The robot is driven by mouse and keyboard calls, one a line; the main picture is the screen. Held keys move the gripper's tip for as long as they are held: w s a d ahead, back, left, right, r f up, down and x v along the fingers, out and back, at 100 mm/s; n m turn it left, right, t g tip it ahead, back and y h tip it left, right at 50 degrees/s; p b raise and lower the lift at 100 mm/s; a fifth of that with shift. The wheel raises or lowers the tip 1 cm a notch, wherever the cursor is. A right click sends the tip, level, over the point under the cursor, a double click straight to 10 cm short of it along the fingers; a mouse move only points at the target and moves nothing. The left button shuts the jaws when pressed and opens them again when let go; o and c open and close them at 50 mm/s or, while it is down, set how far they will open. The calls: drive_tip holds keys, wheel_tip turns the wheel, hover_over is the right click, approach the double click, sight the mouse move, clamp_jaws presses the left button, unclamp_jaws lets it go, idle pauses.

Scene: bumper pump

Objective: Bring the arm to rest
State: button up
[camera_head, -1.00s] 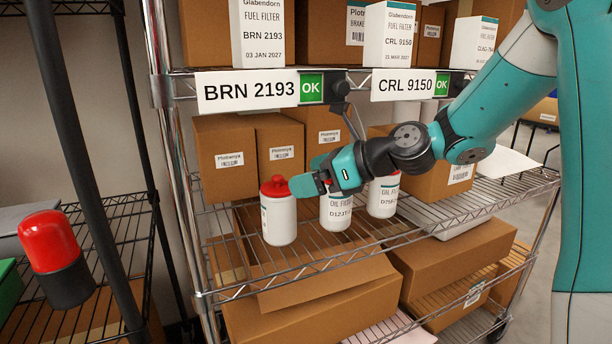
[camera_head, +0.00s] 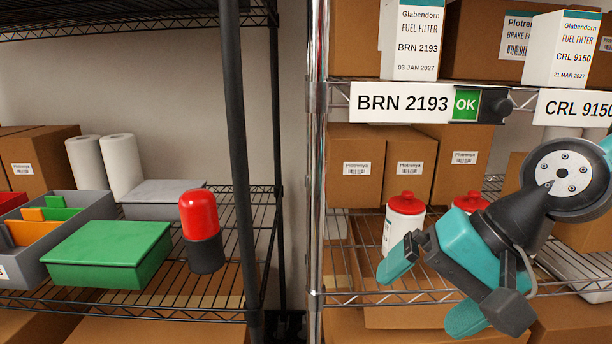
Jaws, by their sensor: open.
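My gripper (camera_head: 432,292) is at the lower right of the head view, in front of the chrome wire shelf (camera_head: 372,300). Its two teal fingers are spread apart and nothing shows between them. A white bottle with a red cap (camera_head: 403,222) stands on the shelf behind the gripper, partly hidden by it. A second red-capped bottle (camera_head: 470,202) shows only its top above my arm.
A chrome post (camera_head: 317,180) stands left of the gripper. Brown boxes (camera_head: 358,165) fill the shelf behind. On the black rack at left are a red and black beacon-like object (camera_head: 201,230), a green box (camera_head: 108,250) and a grey bin (camera_head: 85,212).

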drive_tip(key=s+f+n+g+h, duration=0.1)
drive_tip(key=s+n+g+h, duration=0.1)
drive_tip(key=s+n, duration=0.7)
wheel_tip(320, 180, up, 15)
drive_tip(key=n+p, duration=0.1)
drive_tip(key=p, duration=1.4)
drive_tip(key=shift+w+d, duration=0.35)
drive_tip(key=shift+d, duration=0.1)
drive_tip(key=shift+f, duration=0.1)
